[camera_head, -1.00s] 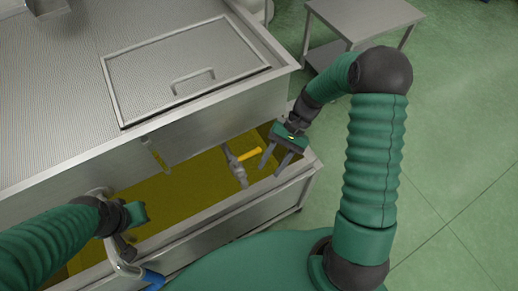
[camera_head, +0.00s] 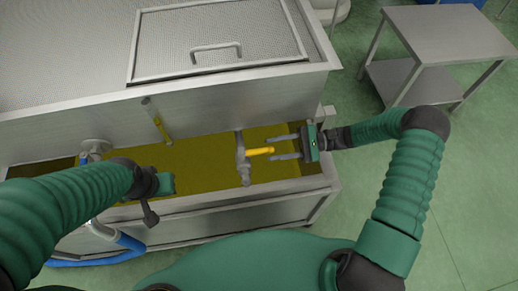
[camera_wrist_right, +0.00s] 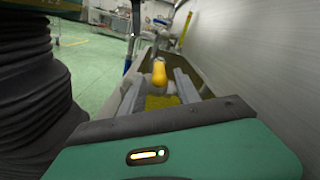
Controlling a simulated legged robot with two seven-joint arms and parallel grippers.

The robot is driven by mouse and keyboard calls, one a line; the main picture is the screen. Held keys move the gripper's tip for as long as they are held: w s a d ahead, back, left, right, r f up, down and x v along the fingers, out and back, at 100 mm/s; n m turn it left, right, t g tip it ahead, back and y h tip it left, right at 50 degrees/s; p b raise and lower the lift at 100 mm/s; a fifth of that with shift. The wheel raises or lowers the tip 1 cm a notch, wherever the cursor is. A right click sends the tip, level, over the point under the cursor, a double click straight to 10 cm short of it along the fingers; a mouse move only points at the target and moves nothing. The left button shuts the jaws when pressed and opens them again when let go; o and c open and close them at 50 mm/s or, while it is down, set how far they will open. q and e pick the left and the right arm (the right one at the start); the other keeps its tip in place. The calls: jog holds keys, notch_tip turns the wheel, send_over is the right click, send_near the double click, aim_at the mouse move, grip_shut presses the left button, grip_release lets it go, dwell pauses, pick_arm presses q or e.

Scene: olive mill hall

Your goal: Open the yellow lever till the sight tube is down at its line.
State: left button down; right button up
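The yellow lever (camera_head: 259,151) sticks out to the right from a grey valve (camera_head: 243,168) on the tank front, above the oil trough. My right gripper (camera_head: 271,148) is open, its two fingers pointing left at the lever's end. In the right wrist view the rounded lever end (camera_wrist_right: 159,72) shows between the spread fingers (camera_wrist_right: 158,90); I cannot tell whether they touch it. The sight tube (camera_head: 157,119) is a slim yellowish tube on the tank front, left of the valve; its line is too small to make out. My left gripper (camera_head: 152,204) is near the trough's left part, its fingers unclear.
The trough (camera_head: 205,203) holds yellow-green oil below the steel tank, which has a handled lid (camera_head: 215,45). A blue hose (camera_head: 105,257) and a pipe are at the lower left. A steel table (camera_head: 450,32) stands at the back right. The green floor between is clear.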

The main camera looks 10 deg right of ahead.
aim_at(267, 151)
jog(key=a, duration=0.6)
jog(key=shift+a+r, duration=0.1)
jog(key=shift+a, duration=0.25)
jog(key=shift+d, duration=0.55)
jog(key=c, duration=0.5)
jog(key=shift+d, duration=0.1)
jog(key=shift+c, duration=1.2)
pick_arm(q)
jog(key=shift+a+r, duration=0.1)
jog(key=shift+a, duration=0.05)
pick_arm(e)
jog(key=shift+a, duration=0.2)
grip_shut()
jog(key=shift+s+a, duration=0.1)
